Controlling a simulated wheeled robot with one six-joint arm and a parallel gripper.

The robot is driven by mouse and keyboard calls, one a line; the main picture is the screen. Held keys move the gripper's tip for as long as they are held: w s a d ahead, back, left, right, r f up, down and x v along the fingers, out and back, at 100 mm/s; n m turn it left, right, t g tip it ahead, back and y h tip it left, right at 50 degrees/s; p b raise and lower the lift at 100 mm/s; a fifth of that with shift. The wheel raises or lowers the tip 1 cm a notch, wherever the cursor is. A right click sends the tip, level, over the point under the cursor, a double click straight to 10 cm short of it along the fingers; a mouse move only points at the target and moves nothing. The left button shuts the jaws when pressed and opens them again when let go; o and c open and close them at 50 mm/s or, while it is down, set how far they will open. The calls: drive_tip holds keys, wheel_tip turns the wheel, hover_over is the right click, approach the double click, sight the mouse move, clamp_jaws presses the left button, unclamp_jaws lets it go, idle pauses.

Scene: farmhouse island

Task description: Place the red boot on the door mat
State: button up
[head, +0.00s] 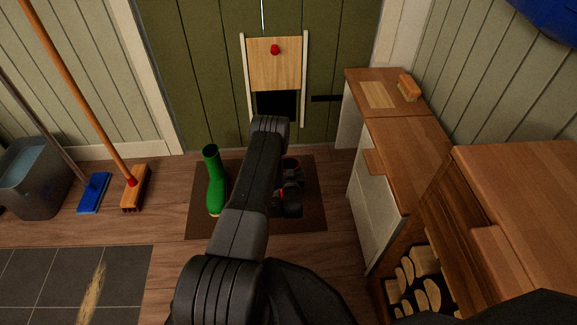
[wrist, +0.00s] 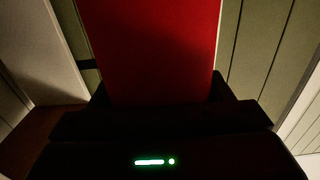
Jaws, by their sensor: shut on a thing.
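The red boot fills the upper middle of the wrist view (wrist: 155,50), between the dark jaws of my gripper (wrist: 160,98). My gripper (head: 288,195) is shut on the boot, over the right part of the brown door mat (head: 255,228). I cannot tell whether the boot's sole touches the mat. A green boot (head: 216,185) stands upright on the mat's left part.
A wooden cabinet (head: 400,150) stands right of the mat, with a brush (head: 408,88) on top. A shelf with logs (head: 425,285) is nearer. A green door (head: 215,60) with a hatch (head: 274,70) rises behind. Brooms and a bucket (head: 35,180) stand left.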

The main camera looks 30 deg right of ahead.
drive_tip(key=shift+f, duration=0.2)
drive_tip(key=o, duration=1.6)
drive_tip(key=shift+r, duration=0.1)
drive_tip(key=shift+r, duration=0.2)
drive_tip(key=p+v, duration=0.3)
drive_tip(key=v, duration=0.9)
drive_tip(key=shift+f+p, duration=0.15)
drive_tip(key=shift+p, duration=0.25)
